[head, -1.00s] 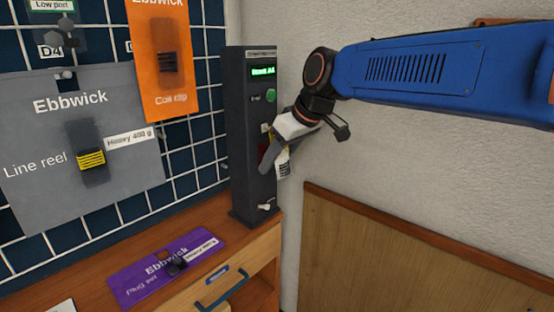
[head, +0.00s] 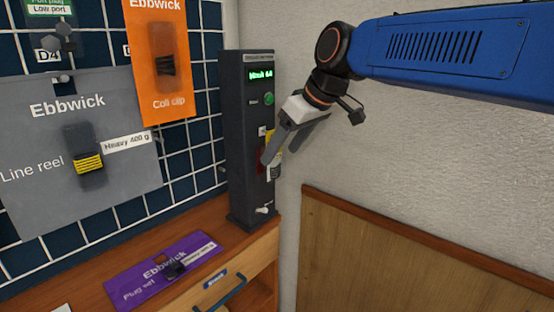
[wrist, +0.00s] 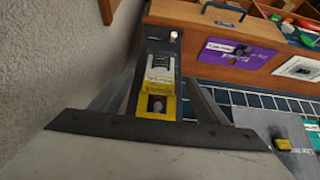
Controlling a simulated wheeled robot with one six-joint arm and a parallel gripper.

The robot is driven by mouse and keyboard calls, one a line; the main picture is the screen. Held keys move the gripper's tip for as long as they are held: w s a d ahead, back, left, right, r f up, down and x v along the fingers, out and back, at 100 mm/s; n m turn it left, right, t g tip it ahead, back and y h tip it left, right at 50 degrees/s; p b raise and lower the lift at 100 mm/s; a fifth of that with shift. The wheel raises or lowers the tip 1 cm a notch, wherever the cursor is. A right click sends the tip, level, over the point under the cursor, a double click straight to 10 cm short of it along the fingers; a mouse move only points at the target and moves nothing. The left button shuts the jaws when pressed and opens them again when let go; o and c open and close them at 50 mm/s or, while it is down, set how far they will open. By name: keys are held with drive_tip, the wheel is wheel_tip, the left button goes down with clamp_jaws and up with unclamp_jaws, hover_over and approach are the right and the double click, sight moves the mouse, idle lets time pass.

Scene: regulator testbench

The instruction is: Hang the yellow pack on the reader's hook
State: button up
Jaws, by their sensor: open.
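The yellow pack (wrist: 157,104), with a white label, shows upright against the front of the dark grey reader (head: 250,130). In the head view the pack (head: 275,163) is partly hidden by my gripper (head: 279,156). My gripper is open; in the wrist view its fingers (wrist: 163,103) stand apart on either side of the pack, with a gap to it. The reader's hook is hidden behind the pack, so I cannot tell exactly how the pack sits on it. The reader has a lit green display and a green button.
A purple Plug set pack (head: 168,268) lies on the wooden bench (head: 75,283) left of the reader. The white wall is close on the right.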

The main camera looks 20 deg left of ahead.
drive_tip(key=v, duration=1.1)
drive_tip(key=d+f+m+t+h, duration=0.1)
drive_tip(key=d+f+m, duration=0.3)
drive_tip(key=d, duration=0.9)
drive_tip(key=s+d+f+m+t+h, duration=0.1)
drive_tip(key=s+d+f+m+h, duration=0.2)
drive_tip(key=d+f, duration=0.6)
drive_tip(key=s+d+f+m, duration=0.3)
drive_tip(key=s+d+f, duration=0.4)
drive_tip(key=d, duration=0.5)
drive_tip(key=s+d+f+m+h, duration=0.1)
drive_tip(key=s+d+f, duration=0.3)
drive_tip(key=f, duration=0.2)
drive_tip(key=s+d+f+m+h, duration=0.1)
drive_tip(key=s+d+f+m, duration=0.1)
drive_tip(key=s+d+f, duration=0.2)
wheel_tip(320, 180, down, 3)
drive_tip(key=shift+d+f, duration=0.15)
drive_tip(key=shift+d, duration=0.05)
